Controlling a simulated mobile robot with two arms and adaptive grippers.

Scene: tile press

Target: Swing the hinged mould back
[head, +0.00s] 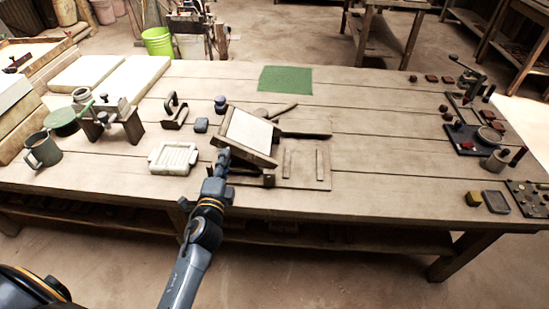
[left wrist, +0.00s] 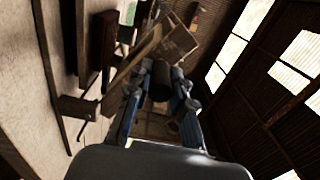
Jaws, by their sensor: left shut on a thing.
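The hinged mould (head: 250,132) is a wooden frame with a pale panel, tilted up above its wooden base (head: 306,172) near the table's front edge. The base has raised strips on its right part. My left gripper (head: 221,160) is at the mould's front left edge. In the left wrist view, the left gripper (left wrist: 160,85) is shut on a dark round handle (left wrist: 159,78), with the mould's frame (left wrist: 172,45) just beyond. The fingers hide part of the handle. My right gripper is not in view.
A wooden-handled tool (head: 276,111) lies behind the mould. A green mat (head: 286,79) is at the back. The table right of the base is clear.

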